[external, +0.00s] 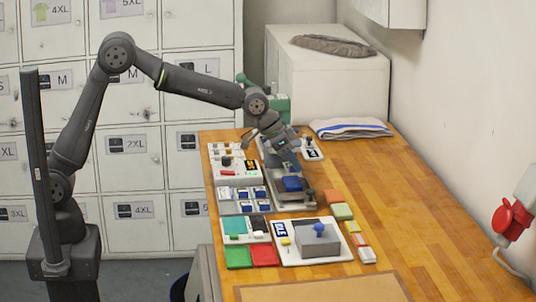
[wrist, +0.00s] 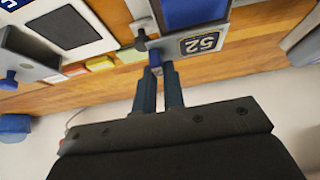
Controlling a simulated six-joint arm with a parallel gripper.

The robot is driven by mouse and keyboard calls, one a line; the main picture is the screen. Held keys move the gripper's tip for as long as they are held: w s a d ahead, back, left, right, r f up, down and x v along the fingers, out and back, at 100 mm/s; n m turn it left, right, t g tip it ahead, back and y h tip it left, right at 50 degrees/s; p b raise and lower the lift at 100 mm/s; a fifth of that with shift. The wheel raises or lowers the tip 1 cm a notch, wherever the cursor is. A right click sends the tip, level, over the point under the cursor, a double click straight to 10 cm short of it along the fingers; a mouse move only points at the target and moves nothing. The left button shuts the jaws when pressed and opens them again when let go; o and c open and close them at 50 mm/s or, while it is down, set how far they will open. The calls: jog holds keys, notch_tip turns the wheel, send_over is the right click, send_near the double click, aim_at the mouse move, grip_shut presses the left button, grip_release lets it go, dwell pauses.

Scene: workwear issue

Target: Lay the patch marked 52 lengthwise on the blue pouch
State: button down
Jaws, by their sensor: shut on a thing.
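The blue pouch (external: 292,184) lies on a long grey stand in the external view, below my gripper (external: 293,168). It also shows at the top of the wrist view (wrist: 192,12). The patch marked 52 (wrist: 203,43) is a grey strip with a dark square label. In the wrist view it sits just beside the lower edge of the pouch in the picture. My gripper (wrist: 160,68) is shut at the left end of this strip, its fingers close together. The exact grip spot is small and partly hidden. I cannot tell whether the strip touches the pouch.
A white board with a grey box and blue knob (external: 319,230) stands nearer the camera. Coloured blocks (external: 342,212) line the right of the stand. Trays with small items (external: 243,195) lie left. A folded towel (external: 350,128) lies behind. The wooden table is clear to the right.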

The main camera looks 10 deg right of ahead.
jog(key=shift+w+d+f, duration=0.25)
jog(key=shift+w+f, duration=0.15)
jog(key=shift+w, duration=0.1)
jog(key=shift+f, duration=1.85)
jog(key=shift+f, duration=0.2)
jog(key=c, duration=1.5)
grip_release()
jog(key=shift+r, duration=0.25)
jog(key=v, duration=1.2)
jog(key=shift+f, duration=0.1)
